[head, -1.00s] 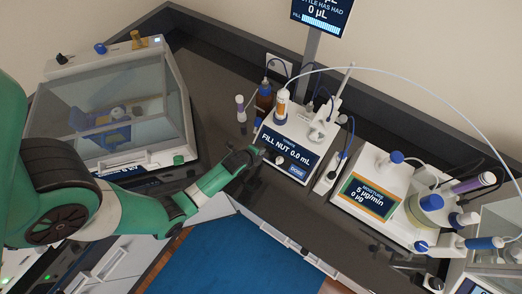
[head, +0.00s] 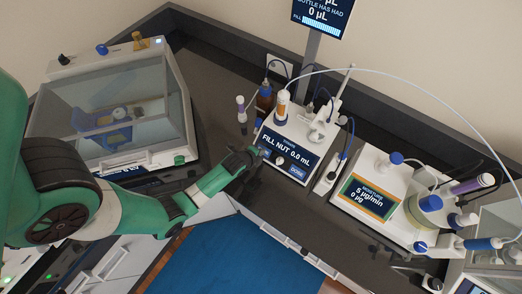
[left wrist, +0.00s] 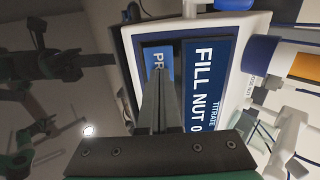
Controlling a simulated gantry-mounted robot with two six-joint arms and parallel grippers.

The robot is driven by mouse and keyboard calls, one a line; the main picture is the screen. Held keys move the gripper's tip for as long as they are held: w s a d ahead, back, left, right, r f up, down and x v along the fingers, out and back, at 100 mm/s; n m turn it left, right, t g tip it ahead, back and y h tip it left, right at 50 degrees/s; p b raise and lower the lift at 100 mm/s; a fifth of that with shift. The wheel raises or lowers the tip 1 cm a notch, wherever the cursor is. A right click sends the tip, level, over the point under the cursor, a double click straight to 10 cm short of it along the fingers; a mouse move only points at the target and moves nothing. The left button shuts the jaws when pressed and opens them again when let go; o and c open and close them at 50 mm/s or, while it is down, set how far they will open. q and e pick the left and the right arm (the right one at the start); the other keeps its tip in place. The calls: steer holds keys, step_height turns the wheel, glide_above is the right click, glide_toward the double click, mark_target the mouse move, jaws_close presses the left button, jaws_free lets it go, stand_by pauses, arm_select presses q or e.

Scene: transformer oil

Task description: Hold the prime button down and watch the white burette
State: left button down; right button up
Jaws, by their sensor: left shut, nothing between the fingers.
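The titrator's panel (head: 287,156) reads "FILL NUT 0.0 mL", with a blue DOSE button (head: 297,171) at its lower right. The prime button (left wrist: 157,58) is blue and partly hidden; only "PR" shows in the left wrist view. My left gripper (head: 256,153) is shut and empty, its fingers over the button's end of the panel. I cannot tell whether the fingertips touch the button. A white cylinder with an orange band (head: 282,104), apparently the burette, stands upright on the titrator. Its liquid level is too small to read. My right gripper is not in view.
A glass-fronted cabinet (head: 120,150) is at left. The moisture unit (head: 370,200), reading 5 µg/min and 0 µg, stands at right. A thin tube arches above.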

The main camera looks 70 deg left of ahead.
arm_select(q)
steer(key=shift+r+p, duration=0.25)
steer(key=shift+p, duration=0.3)
stand_by(0.9)
steer(key=shift+s, duration=0.1)
stand_by(0.5)
steer(key=shift+d+r+p, duration=0.15)
steer(key=shift+r+p, duration=0.15)
steer(key=shift+p, duration=0.1)
steer(key=p+v, duration=0.5)
steer(key=v, duration=0.8)
steer(key=shift+s, duration=0.25)
steer(key=shift+d, duration=0.2)
